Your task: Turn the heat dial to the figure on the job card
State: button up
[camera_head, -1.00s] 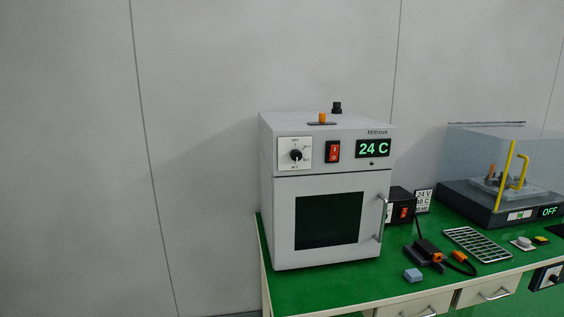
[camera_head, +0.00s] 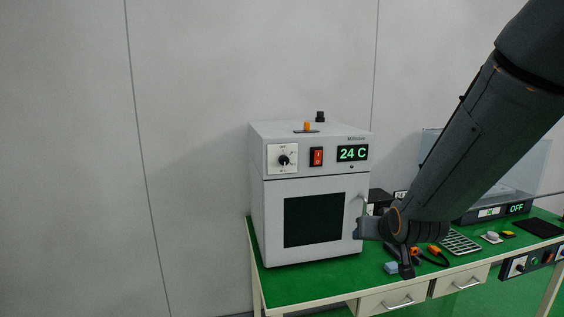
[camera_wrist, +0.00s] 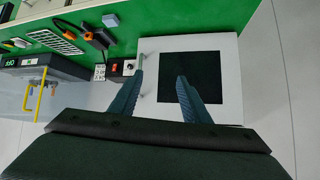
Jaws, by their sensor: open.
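The grey oven (camera_head: 310,258) stands on the green bench. Its heat dial (camera_head: 283,160) is a black knob on a white plate at the upper left of the front, beside a red switch (camera_head: 316,157) and a display (camera_head: 352,153) reading 24 C. My gripper (camera_head: 384,252) is open and empty, in front of the oven's right side, below and right of the dial. In the wrist view its fingers (camera_wrist: 160,80) frame the door; the dial is not visible there.
The door handle (camera_head: 361,212) is close to my gripper in the picture. An orange knob (camera_head: 307,126) and a black one (camera_head: 320,116) stand on the oven top. A wire rack (camera_head: 460,242) and a clear-covered machine are at right. The space left of the oven is clear.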

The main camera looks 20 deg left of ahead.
jog(key=w+a+r+n+t+y, duration=0.1)
jog(key=w+a+r+t+y, duration=0.1)
jog(key=a+r, duration=0.3)
jog(key=w+a+r+t+y, duration=0.1)
jog(key=w+a+r, duration=0.1)
jog(key=a, duration=0.6)
jog(key=n+t+y+p, duration=0.1)
jog(key=t+y, duration=0.1)
jog(key=y, duration=0.2)
send_near(285, 161)
jog(key=shift+p+x, duration=1.55)
jog(key=shift+x, duration=2.45)
jog(key=shift+c, duration=0.3)
jog(key=c, duration=1)
